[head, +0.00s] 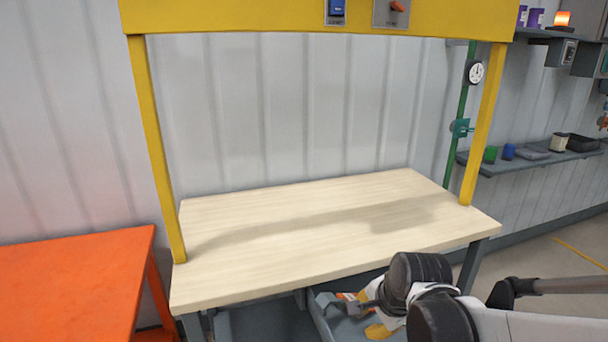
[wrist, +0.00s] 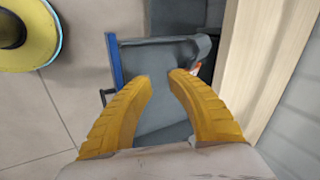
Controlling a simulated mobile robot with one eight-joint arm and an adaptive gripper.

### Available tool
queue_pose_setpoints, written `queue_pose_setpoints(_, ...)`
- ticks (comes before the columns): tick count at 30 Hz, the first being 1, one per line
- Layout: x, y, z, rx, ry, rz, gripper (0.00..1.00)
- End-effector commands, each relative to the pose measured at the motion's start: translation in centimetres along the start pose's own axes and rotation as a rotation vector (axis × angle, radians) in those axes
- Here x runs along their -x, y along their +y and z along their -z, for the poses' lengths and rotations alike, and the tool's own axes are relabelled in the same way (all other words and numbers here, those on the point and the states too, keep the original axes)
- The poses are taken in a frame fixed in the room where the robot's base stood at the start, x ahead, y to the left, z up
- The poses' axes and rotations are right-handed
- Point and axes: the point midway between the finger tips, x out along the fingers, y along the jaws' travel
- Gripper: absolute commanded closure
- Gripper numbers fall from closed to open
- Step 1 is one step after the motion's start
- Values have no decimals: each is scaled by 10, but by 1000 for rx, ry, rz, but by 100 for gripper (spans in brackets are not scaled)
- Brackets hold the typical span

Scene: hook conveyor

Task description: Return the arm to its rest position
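My arm (head: 450,318) reaches in from the lower right of the head view, bent low beside the front edge of the wooden table (head: 300,225). In the wrist view my gripper (wrist: 161,77) has two yellow ribbed fingers spread apart with a gap between the tips. Nothing is held between them. Beyond the fingers a grey bin (wrist: 150,58) with a blue edge lies below. In the head view the gripper is mostly hidden behind my dark wrist joint.
The tabletop is bare, under a yellow frame (head: 320,18) with posts. An orange table (head: 70,285) stands left. A shelf (head: 530,160) with small items is at right. A yellow round object (wrist: 12,30) is on the floor side. The table edge (wrist: 245,70) runs close right of the gripper.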

Motion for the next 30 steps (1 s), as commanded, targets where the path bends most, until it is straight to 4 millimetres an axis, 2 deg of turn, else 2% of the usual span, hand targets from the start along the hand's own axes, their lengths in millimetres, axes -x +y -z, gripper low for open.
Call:
queue_pose_setpoints(8, 23, 29, -1, 279, 58, 21, 80)
queue_pose_setpoints(11, 33, 47, -2, 427, 90, 26, 80)
queue_pose_setpoints(15, 45, 82, -7, 701, 153, 21, 80)
queue_pose_setpoints(21, 53, 119, -12, 1008, 225, -3, 80)
queue_pose_setpoints(25, 56, 129, -13, 1098, 245, -15, 80)
queue_pose_setpoints(30, 57, 130, -13, 1120, 249, -17, 80)
